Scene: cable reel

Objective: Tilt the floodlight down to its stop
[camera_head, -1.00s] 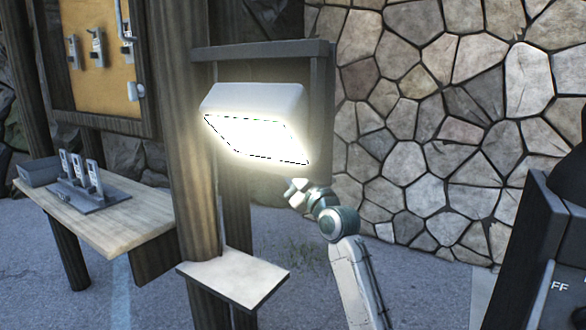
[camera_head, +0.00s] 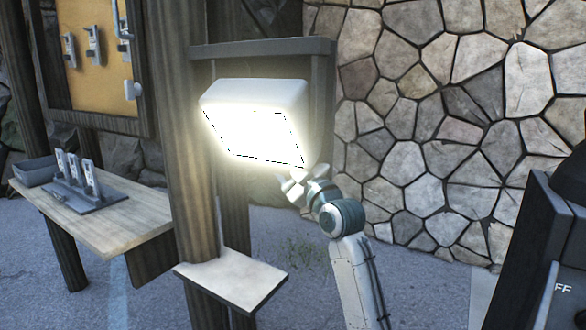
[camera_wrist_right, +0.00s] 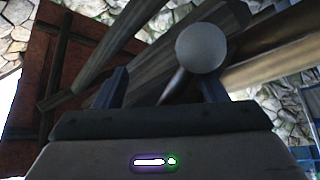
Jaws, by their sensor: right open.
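The floodlight (camera_head: 255,93) has a pale grey housing and hangs on a dark frame at a wooden post. Its lit face (camera_head: 250,135) is glaring white and slants down toward me. My right gripper (camera_head: 292,184) is just below the lamp's lower right corner, and whether it touches the lamp cannot be told. In the right wrist view the gripper (camera_wrist_right: 162,82) is open, its two dark fingers apart. A grey ball (camera_wrist_right: 201,47) on a thin rod (camera_wrist_right: 172,86) shows at the fingers, nearer the right one. My left gripper is out of view.
A small pale shelf (camera_head: 232,280) juts from the wooden post (camera_head: 182,130) below the lamp. A wooden bench (camera_head: 100,220) with a rack of devices (camera_head: 85,190) stands left. A stone wall (camera_head: 440,130) is behind. A dark panel (camera_head: 535,250) stands at the right edge.

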